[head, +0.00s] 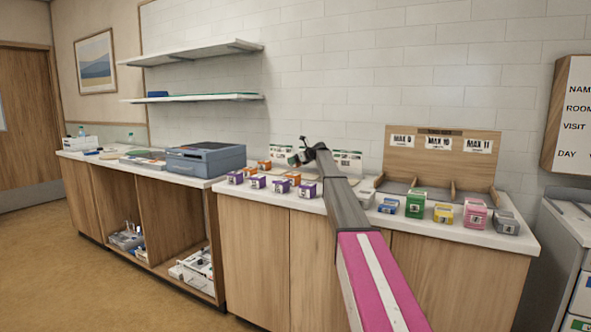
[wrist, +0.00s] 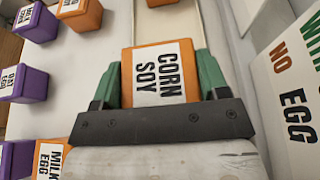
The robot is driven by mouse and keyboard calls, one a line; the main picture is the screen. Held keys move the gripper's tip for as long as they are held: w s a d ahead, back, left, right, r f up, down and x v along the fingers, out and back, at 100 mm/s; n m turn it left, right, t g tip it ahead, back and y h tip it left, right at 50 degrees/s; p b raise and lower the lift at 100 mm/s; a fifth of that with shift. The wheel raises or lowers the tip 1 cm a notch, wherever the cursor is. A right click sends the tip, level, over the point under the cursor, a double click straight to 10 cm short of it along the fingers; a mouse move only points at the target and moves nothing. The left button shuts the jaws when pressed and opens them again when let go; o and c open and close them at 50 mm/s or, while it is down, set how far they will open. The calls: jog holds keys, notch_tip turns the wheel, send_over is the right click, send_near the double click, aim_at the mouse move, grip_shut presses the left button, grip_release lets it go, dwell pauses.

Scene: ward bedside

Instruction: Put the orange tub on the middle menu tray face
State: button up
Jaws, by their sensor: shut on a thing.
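My gripper (wrist: 158,85) is shut on an orange tub (wrist: 128,72) with a white label reading CORN SOY. The tub sits between the two green fingers, its label facing the wrist camera. In the head view my gripper (head: 299,156) is over the back of the counter, in front of the menu cards; the held tub is not clear there. A white card (wrist: 292,95) with NO EGG on it stands to the right in the wrist view. Two menu cards show in the head view, left (head: 278,151) and right (head: 347,158); my arm covers the space between them. The middle tray face is not clearly visible.
Several purple tubs (head: 235,177) and orange tubs (head: 264,165) stand on the counter left of my arm. A wooden rack (head: 437,172) marked MAX 9, 10 and 11 is on the right, with coloured boxes (head: 415,204) before it. A blue-grey case (head: 205,160) stands left.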

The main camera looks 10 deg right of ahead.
aim_at(300, 166)
jog(key=shift+w+d+f, duration=0.1)
jog(key=shift+d+f, duration=0.2)
jog(key=shift+f, duration=1.9)
jog(key=shift+f, duration=0.1)
jog(key=o, duration=1)
jog(key=v, duration=1.2)
jog(key=shift+d, duration=0.1)
